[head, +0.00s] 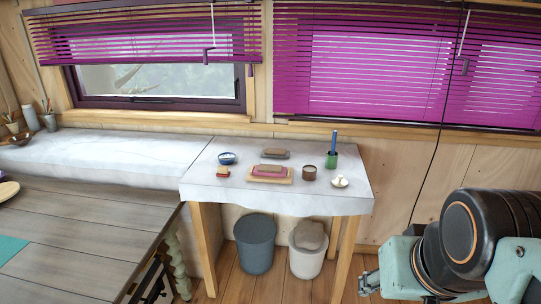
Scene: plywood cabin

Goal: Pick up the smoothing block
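Two block-like pieces lie on the white-topped table. A grey-brown block (276,153) lies towards the back. A pinkish-brown block (268,171) lies on a light wooden board (284,181) in front of it. A small red-and-tan piece (222,172) lies near the left edge. I cannot tell for sure which of these is the smoothing block. My arm is at the lower right, apart from the table. Small metal parts at its left end look like my gripper (367,283), low beside the table's right leg. Its fingers are too small and unclear to read, and it touches none of the blocks.
The white table (205,188) also bears a blue bowl (227,158), a brown cup (309,173), a green cup (331,160) with a blue stick, and a white dish (340,182). Two bins (255,245) stand underneath. A grey plank table (70,230) stands at left.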

